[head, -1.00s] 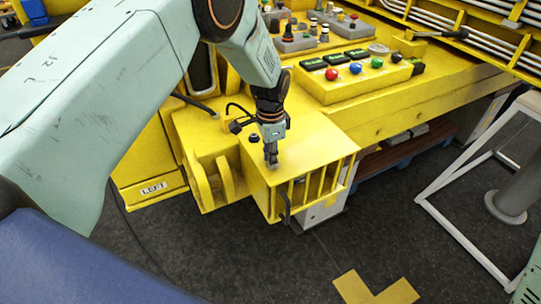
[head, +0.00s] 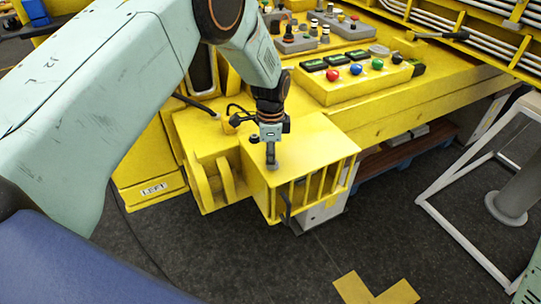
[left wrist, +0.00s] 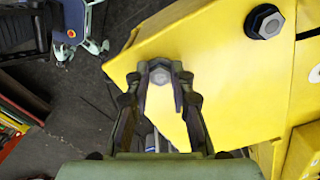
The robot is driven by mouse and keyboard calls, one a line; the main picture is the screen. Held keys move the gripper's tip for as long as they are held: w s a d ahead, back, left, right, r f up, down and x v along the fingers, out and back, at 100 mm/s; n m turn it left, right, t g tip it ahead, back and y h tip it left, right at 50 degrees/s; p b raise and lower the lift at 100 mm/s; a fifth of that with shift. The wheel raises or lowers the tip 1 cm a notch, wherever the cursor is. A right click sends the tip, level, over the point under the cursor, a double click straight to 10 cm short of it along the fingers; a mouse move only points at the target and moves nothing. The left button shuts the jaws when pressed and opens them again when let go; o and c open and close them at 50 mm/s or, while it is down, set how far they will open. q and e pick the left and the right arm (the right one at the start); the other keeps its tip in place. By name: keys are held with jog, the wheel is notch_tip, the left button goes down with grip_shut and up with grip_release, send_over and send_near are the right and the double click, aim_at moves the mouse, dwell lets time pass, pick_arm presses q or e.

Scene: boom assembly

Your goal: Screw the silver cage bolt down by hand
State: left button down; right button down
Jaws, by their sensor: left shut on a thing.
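The silver cage bolt (left wrist: 160,75) shows between the fingertips in the left wrist view, its head at the top of the yellow cage (head: 315,150). My left gripper (head: 271,165) points down onto the cage's top plate near its front left corner. Its fingers (left wrist: 161,84) are shut on the bolt's head, one on each side. In the head view the fingers hide the bolt. I cannot tell how far its head stands above the plate. My right gripper is not in view.
Behind the cage is a yellow control box (head: 355,75) with coloured buttons. A dark hooked handle (head: 285,208) hangs at the cage's front. Dark floor lies open in front.

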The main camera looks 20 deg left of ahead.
pick_arm(q)
jog(key=shift+w+r, duration=0.3)
jog(key=shift+w, duration=0.05)
jog(key=c, duration=1.6)
grip_release()
jog(key=o, duration=0.4)
jog(key=shift+s+d, duration=0.1)
jog(key=shift+s, duration=0.2)
jog(key=shift+o, duration=0.2)
jog(key=shift+f, duration=0.1)
notch_tip(320, 180, up, 12)
